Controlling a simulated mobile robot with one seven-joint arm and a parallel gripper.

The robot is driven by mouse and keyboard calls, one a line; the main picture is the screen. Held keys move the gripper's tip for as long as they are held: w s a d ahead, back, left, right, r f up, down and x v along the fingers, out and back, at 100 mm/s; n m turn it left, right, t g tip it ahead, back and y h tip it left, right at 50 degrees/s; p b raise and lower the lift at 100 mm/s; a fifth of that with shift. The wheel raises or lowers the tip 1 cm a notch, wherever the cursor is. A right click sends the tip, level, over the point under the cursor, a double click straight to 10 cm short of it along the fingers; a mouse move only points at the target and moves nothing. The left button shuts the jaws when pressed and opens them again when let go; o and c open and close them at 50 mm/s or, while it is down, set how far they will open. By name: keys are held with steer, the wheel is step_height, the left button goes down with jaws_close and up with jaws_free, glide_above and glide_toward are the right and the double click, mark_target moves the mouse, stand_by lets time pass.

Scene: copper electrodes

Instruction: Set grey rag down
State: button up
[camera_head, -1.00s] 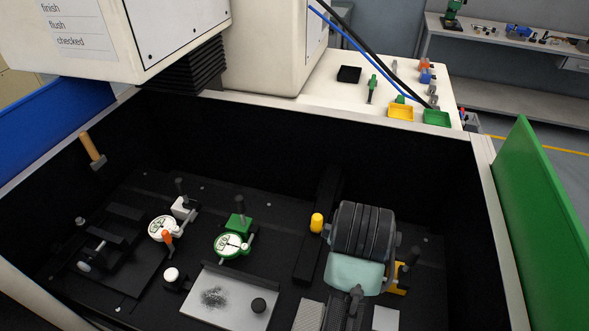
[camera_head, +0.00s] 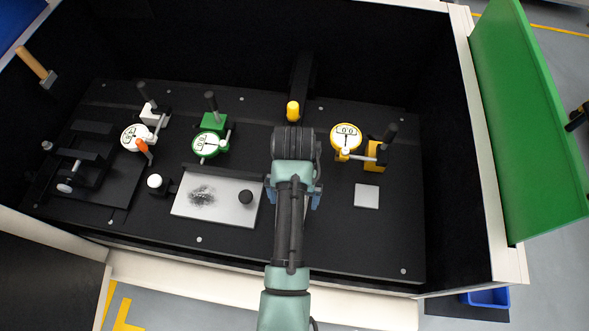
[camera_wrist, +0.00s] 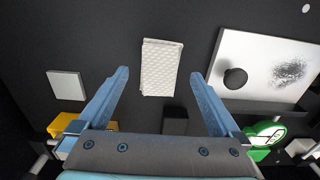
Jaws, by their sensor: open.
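The grey rag (camera_wrist: 161,67) is a light, folded, textured cloth lying on the black bed in the wrist view. It shows between and slightly beyond my fingertips, with dark gaps on both sides. My gripper (camera_wrist: 159,76) is open, its two blue fingers apart and not touching the rag. In the head view my gripper (camera_head: 293,193) points down over the bed, between the white plate and the small pale square. My arm hides the rag there. I cannot tell the exact height of the fingertips above it.
A white plate (camera_head: 222,211) with a dark smudge and black knob lies left of my gripper. A pale square (camera_head: 367,196) lies right. Green (camera_head: 206,144), yellow (camera_head: 346,139) and white (camera_head: 134,138) dial gauges stand behind.

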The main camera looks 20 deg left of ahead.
steer(key=shift+s+f+p, duration=0.15)
steer(key=shift+f+p, duration=0.1)
steer(key=shift+f, duration=0.95)
steer(key=shift+s+f+p, duration=0.15)
steer(key=shift+f+p, duration=0.05)
steer(key=shift+f, duration=0.95)
